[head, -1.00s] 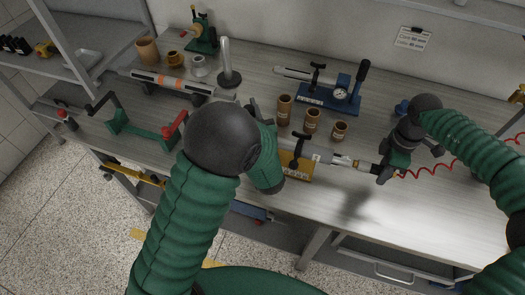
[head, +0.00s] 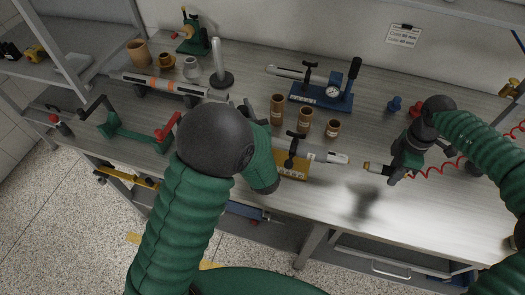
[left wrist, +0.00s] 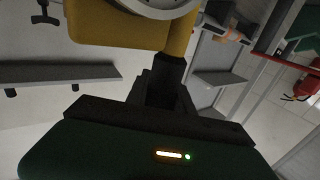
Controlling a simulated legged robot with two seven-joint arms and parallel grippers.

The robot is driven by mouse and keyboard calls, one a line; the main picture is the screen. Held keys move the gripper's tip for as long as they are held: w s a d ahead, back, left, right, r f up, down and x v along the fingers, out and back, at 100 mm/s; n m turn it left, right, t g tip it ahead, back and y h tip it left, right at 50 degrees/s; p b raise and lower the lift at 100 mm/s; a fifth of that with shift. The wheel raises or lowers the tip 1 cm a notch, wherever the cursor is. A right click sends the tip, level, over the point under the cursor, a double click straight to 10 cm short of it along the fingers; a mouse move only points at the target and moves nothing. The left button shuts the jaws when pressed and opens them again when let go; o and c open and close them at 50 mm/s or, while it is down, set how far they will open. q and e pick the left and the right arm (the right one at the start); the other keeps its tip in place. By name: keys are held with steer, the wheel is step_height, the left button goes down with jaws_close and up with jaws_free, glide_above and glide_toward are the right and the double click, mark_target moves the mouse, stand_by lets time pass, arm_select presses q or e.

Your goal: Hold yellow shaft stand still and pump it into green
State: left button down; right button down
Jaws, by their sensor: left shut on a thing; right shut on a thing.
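The yellow shaft stand (head: 293,166) is at the table's front edge, with a black clamp (head: 296,145) over a grey shaft (head: 325,155). It also shows in the left wrist view (left wrist: 120,25). My left gripper (left wrist: 168,72) is shut on the stand's yellow edge; my arm hides it in the head view. My right gripper (head: 394,171) is shut on an air nozzle with a brass tip (head: 374,167). The tip points left, a short gap from the shaft's right end.
Several brown cores (head: 304,121) stand behind the yellow stand. A red coiled hose (head: 455,168) runs right from my right gripper. A green stand with a red handle (head: 168,132) and another shaft (head: 170,86) are at left.

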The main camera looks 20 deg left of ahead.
arm_select(q)
steer(key=c, duration=1)
jaws_free()
steer(key=shift+a+r, duration=0.1)
steer(key=v, duration=1.2)
